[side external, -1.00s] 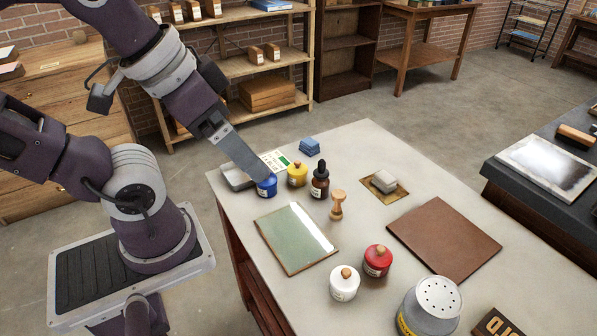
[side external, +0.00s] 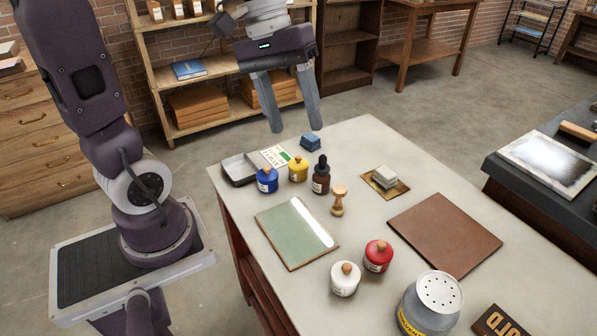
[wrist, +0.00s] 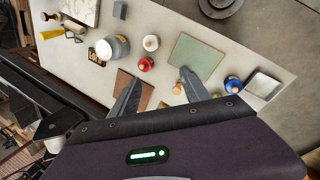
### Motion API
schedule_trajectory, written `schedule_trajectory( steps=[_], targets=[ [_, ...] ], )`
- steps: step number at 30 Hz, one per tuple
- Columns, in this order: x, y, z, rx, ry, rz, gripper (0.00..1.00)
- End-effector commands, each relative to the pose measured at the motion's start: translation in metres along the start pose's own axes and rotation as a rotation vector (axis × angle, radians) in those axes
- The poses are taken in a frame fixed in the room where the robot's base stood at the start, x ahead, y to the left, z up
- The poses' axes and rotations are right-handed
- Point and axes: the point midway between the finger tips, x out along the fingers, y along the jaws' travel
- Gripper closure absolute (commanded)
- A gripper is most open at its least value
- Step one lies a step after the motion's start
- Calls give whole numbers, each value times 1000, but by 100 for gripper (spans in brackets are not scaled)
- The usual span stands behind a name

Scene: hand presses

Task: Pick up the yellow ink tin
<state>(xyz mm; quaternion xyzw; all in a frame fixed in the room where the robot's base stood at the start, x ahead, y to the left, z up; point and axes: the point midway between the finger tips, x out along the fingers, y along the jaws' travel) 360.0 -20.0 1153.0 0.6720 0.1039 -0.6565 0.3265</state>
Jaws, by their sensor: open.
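The yellow ink tin (side external: 298,170) stands upright on the table near its far left end, with a wooden knob on its lid. It is between the blue ink tin (side external: 267,180) and a dark dropper bottle (side external: 321,175). My gripper (side external: 294,124) is open and empty, raised by the far end of the table, apart from the tin. In the wrist view my spread fingers (wrist: 161,77) show, and the blue tin (wrist: 233,84) is right of them. I cannot make out the yellow tin in the wrist view.
A grey tray (side external: 239,170), a card (side external: 275,156) and a blue block (side external: 311,142) lie close around the tins. A wooden stamp handle (side external: 338,201) and a green plate (side external: 297,236) are nearer. Red (side external: 378,257) and white (side external: 344,279) tins stand farther forward.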

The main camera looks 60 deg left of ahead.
Motion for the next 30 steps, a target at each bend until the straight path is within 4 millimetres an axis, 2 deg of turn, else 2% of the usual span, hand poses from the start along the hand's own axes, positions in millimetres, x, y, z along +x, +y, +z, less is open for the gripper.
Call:
schedule_trajectory(
  steps=[1, 5, 6, 8, 9, 12, 15, 19, 23, 30],
  targets=[
    [9, -5, -32, -147, -78, 38, 45],
    [36, -31, -115, -526, -264, 184, 45],
    [48, -47, -140, -640, -313, 236, 45],
    [68, -76, -175, -808, -382, 318, 45],
    [84, -99, -195, -914, -426, 376, 45],
    [123, -158, -232, -1148, -515, 519, 45],
    [158, -207, -248, -1312, -574, 639, 45],
    [183, -240, -253, -1417, -609, 725, 45],
    [194, -238, -254, -1436, -618, 742, 45],
    [215, -200, -250, -1434, -620, 738, 45]
  ],
)
